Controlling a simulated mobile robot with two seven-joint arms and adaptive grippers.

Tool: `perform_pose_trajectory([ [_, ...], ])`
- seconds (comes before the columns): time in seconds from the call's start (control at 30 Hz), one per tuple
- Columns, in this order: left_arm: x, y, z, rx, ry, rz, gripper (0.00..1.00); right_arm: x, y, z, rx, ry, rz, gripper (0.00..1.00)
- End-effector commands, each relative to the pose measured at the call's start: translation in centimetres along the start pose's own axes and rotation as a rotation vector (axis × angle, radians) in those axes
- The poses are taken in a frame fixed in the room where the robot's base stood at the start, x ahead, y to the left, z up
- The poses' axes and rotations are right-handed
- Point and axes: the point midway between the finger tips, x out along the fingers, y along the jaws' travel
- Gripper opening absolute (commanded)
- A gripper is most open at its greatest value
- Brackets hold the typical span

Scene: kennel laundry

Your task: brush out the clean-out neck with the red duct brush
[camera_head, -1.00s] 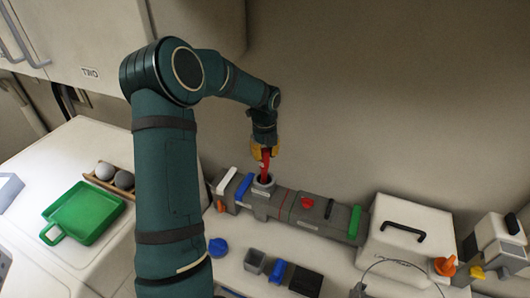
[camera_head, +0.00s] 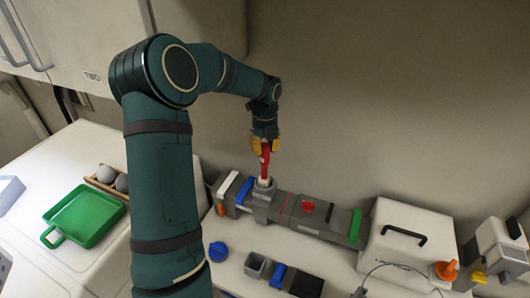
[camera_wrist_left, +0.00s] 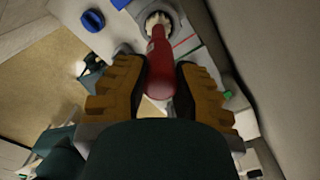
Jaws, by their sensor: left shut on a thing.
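My left gripper (camera_head: 264,147) is shut on the red duct brush (camera_head: 265,157), which points down over the clean-out neck (camera_head: 264,194). The neck is a grey collar standing up from the long grey duct (camera_head: 330,217). Pale bristles show between the red handle and the neck's rim. In the left wrist view the yellow fingers (camera_wrist_left: 160,92) flank the red handle (camera_wrist_left: 159,62), and the white bristles lie at the round neck opening (camera_wrist_left: 172,33). I cannot tell how far the bristle tip is inside. My right gripper is out of view.
A white case (camera_head: 400,231) with a black handle stands to the right. A green tray (camera_head: 84,217) sits at left. The wall is close behind.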

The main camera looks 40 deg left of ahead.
Motion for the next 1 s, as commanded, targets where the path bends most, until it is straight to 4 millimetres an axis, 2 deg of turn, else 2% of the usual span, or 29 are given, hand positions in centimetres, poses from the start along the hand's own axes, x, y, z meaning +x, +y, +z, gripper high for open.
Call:
perform_pose_trajectory([
  [1.0,-7.5,0.0,0.0,0.0,-0.001,-0.001,0.0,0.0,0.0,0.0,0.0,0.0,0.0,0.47],
])
